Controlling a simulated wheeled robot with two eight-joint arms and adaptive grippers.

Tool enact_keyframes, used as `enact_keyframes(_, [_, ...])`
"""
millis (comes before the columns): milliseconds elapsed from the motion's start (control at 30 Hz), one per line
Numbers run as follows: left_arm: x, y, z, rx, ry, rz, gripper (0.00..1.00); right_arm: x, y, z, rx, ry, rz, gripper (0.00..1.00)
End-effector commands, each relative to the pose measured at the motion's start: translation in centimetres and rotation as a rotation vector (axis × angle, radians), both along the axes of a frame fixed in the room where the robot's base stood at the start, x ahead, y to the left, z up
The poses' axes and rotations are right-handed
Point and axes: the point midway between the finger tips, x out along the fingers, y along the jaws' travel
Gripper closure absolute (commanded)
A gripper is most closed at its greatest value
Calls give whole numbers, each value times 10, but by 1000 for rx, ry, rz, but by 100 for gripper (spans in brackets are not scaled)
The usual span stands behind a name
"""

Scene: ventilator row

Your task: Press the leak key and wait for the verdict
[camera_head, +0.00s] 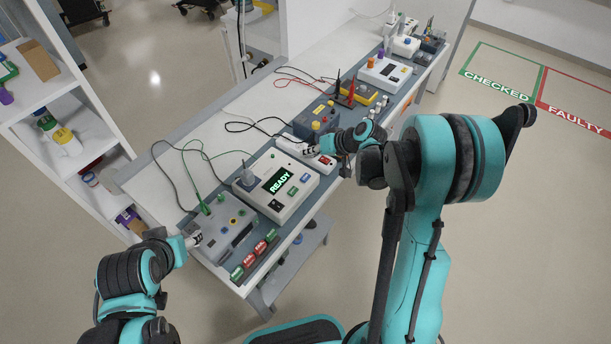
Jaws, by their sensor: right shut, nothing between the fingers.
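The tester (256,198) is a white box on the bench, and its dark screen (279,180) reads READY in green. Small green, blue and dark keys sit beside the screen; their labels are too small to read, so I cannot tell which is the leak key. My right gripper (310,151) is shut and empty, just beyond the tester's far right corner, over a white strip with a red part. My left gripper (194,239) is at the near left edge of a grey box (228,232); its fingers are too small to judge.
A dark box with yellow knobs (316,121) and more instruments stand farther along the bench. Shelves (55,105) stand at left; floor zones CHECKED and FAULTY are at right.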

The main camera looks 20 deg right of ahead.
Motion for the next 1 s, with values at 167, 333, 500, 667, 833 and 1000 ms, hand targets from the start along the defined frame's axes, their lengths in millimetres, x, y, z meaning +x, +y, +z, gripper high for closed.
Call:
enact_keyframes(167, [0, 0, 0, 0, 0, 0, 46, 1, 0, -1, 4, -1, 1, 100])
enact_keyframes(333, [0, 0, 0, 0, 0, 0, 46, 1, 0, -1, 3, -1, 0, 100])
enact_keyframes(500, [0, 0, -3, 0, 0, 0, 46, 1, 0, -5, 3, -1, 0, 100])
enact_keyframes(667, [0, 0, -12, 0, 0, 0, 46, 1, 0, -18, 3, -1, 0, 100])
enact_keyframes(833, [0, 0, -28, 0, 0, 0, 46, 1, 0, -40, 3, -1, 0, 100])
enact_keyframes(1000, [0, 0, -46, 0, 0, 0, 46, 1, 0, -66, 3, -1, 0, 100])
